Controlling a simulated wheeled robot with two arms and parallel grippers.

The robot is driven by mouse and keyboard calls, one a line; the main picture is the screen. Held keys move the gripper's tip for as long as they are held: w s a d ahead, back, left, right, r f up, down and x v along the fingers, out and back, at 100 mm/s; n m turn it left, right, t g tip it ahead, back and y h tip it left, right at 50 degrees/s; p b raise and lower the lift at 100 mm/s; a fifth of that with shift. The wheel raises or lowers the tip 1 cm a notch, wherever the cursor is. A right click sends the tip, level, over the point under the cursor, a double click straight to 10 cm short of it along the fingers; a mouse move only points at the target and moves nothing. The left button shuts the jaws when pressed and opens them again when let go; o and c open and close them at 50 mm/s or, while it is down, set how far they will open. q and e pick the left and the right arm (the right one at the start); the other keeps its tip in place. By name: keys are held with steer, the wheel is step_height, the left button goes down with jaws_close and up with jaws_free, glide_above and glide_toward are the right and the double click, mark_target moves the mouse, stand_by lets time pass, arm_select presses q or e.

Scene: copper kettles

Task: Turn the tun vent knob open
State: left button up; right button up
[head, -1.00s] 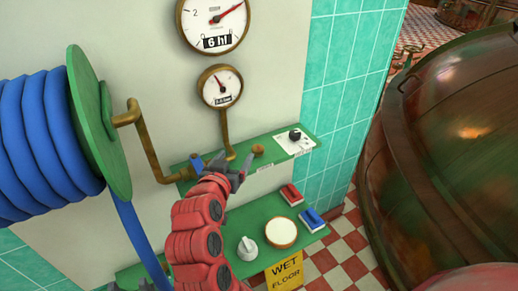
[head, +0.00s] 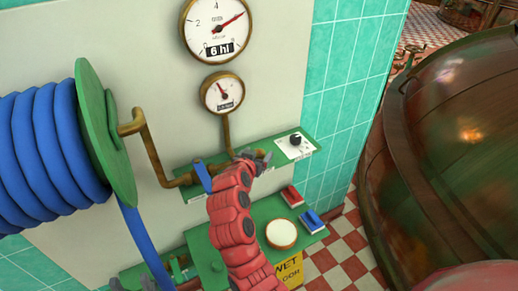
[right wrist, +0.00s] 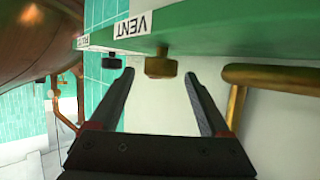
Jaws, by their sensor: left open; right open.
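The vent knob (right wrist: 160,65) is a small brass knob under the "VENT" label (right wrist: 130,28) on a green shelf edge in the right wrist view. It sits between the spread fingertips of my right gripper (right wrist: 159,75), which is open with visible gaps on both sides.
A black knob (head: 296,140) on a white plate is right of the vent knob. A brass pipe (head: 150,150) and blue lever (head: 202,176) are left. A lower green panel holds a white round button (head: 281,234) and red and blue switches. A blue hose reel (head: 105,130) stands left.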

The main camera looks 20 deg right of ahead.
steer(key=shift+x, duration=1)
